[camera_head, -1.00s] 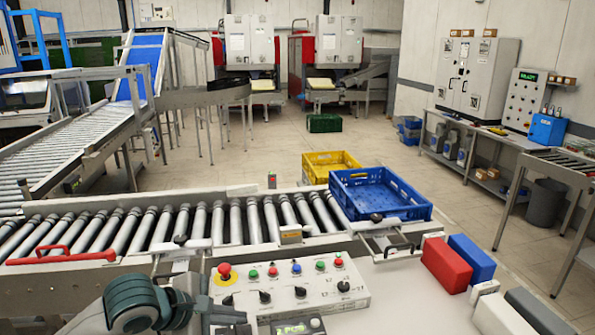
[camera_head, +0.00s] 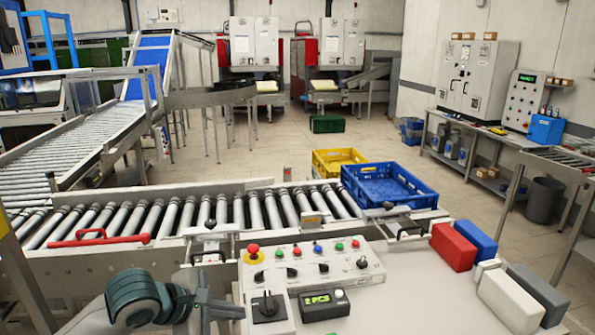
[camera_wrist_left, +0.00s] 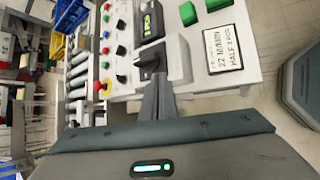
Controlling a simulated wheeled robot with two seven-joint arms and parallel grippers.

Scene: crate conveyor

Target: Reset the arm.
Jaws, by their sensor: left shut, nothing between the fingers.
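My left gripper (camera_head: 238,311) is low in the head view, just left of the control panel (camera_head: 335,262). In the left wrist view its two fingers (camera_wrist_left: 158,88) are together with nothing between them. Their tips point at a black rotary switch (camera_wrist_left: 151,62) and look close to it. I cannot tell whether they touch. The same switch (camera_head: 267,304) shows in the head view beside a small green-lit display (camera_head: 318,299). My right gripper is not in view.
A roller conveyor (camera_head: 180,218) runs behind the panel, with a red handle (camera_head: 98,238) on its near edge. A blue crate (camera_head: 388,190) sits at its right end, a yellow crate (camera_head: 328,162) behind. Red (camera_head: 452,246) and blue (camera_head: 477,240) blocks lie right of the panel.

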